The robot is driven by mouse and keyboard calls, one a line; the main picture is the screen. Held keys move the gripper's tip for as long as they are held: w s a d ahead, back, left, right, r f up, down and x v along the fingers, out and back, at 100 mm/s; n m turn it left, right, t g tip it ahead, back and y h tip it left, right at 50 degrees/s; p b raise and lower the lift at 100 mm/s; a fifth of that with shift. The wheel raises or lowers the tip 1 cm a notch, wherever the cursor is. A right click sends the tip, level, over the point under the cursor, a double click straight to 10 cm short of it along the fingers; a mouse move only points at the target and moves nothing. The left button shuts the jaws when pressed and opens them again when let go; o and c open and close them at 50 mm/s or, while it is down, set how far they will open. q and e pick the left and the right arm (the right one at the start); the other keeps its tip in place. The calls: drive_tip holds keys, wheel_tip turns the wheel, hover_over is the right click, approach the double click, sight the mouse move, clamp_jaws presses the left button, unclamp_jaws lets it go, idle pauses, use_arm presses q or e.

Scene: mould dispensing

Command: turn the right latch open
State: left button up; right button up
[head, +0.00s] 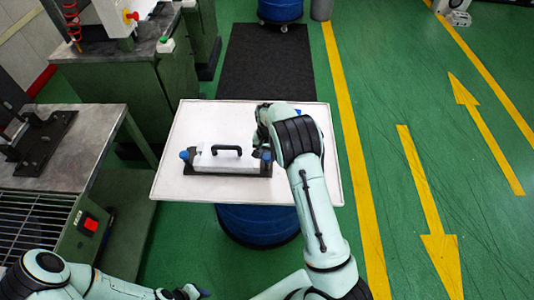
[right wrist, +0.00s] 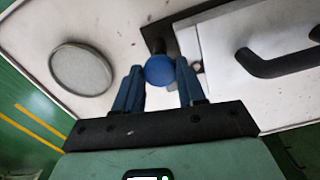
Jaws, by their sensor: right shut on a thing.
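The mould (head: 225,161) is a white block on a dark base with a black arched handle (head: 226,149). It lies on a white-topped table. A blue-knobbed latch (head: 184,154) stands at its left end. The right latch (right wrist: 160,70) has a round blue knob on a dark stem, and shows between the fingers in the right wrist view. My right gripper (head: 264,148) is at the mould's right end and is shut on this knob; in the head view it partly hides the latch. My left gripper (head: 190,292) is low at the bottom edge, far from the mould; its fingers are unclear.
The white tabletop (head: 185,120) rests on a blue drum (head: 250,225). A grey round disc (right wrist: 80,68) lies on it beside my right gripper. A workbench (head: 60,160) with a dark fixture (head: 40,140) stands left.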

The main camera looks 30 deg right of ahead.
sight(267, 157)
drive_tip(key=m, duration=0.6)
drive_tip(key=shift+m, duration=0.4)
idle(0.4)
drive_tip(key=o, duration=1.1)
drive_tip(key=shift+c, duration=0.2)
drive_tip(key=shift+r, duration=0.1)
wheel_tip(267, 157, up, 13)
drive_tip(key=shift+r, duration=0.15)
